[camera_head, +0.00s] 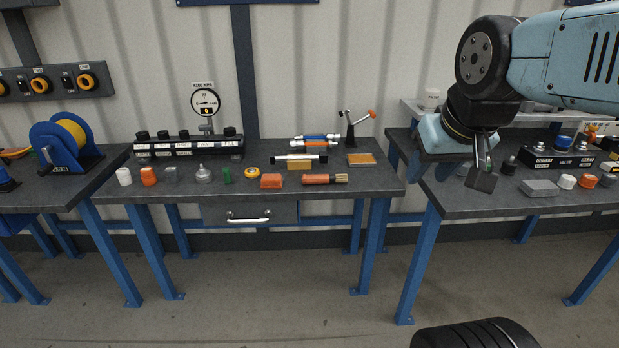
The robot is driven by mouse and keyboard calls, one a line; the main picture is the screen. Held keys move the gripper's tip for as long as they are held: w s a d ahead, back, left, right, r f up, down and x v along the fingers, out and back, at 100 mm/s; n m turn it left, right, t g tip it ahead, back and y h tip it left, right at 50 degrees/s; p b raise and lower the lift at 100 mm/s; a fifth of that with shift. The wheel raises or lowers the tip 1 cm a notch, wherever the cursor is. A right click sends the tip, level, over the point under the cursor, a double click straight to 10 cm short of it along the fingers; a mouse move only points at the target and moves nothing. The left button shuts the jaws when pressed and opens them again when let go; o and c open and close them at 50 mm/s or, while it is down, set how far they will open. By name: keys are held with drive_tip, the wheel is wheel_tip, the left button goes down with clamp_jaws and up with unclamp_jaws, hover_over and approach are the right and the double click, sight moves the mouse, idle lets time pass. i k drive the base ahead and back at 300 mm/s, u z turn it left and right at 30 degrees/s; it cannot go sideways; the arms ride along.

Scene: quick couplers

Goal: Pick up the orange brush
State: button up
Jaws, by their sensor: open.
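The orange brush (323,179) lies on its side near the front right of the middle workbench. Its orange handle points left and its tan bristles point right. My gripper (481,178) hangs down from my blue and black arm at the right, in front of the right-hand bench. It is well to the right of the brush and apart from it. The jaws are open, and I see nothing between them.
The middle bench (376,183) also holds an orange block (271,181) left of the brush, a yellow ring (251,172), an orange square pad (361,159) and a black-and-silver bar (300,158) behind. A gap separates this bench from the right-hand bench (460,204).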

sight(315, 179)
drive_tip(key=z, duration=0.4)
drive_tip(key=i, duration=1)
drive_tip(key=u, duration=0.4)
